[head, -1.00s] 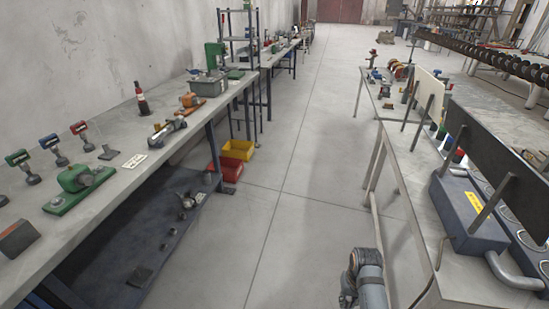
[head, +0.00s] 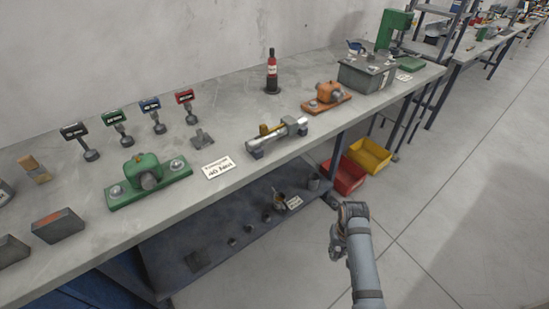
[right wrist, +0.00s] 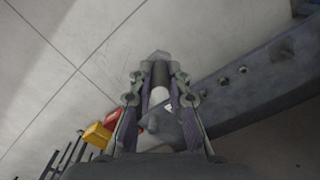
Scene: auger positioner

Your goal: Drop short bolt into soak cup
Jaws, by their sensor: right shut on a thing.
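My right gripper (head: 335,238) is in front of the bench, over the floor to the right of the lower shelf. In the right wrist view the right gripper (right wrist: 160,78) is shut on a short bolt (right wrist: 159,58), with its grey hex head showing past the fingertips. The bolt cannot be made out in the head view. My left gripper is out of view.
The bench top (head: 235,125) overhangs the lower shelf and carries a green fixture (head: 145,177), an orange fixture (head: 326,97) and a bottle (head: 271,70). Several small parts stand on the shelf. A red bin (head: 343,177) and a yellow bin (head: 370,157) are near the bench leg.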

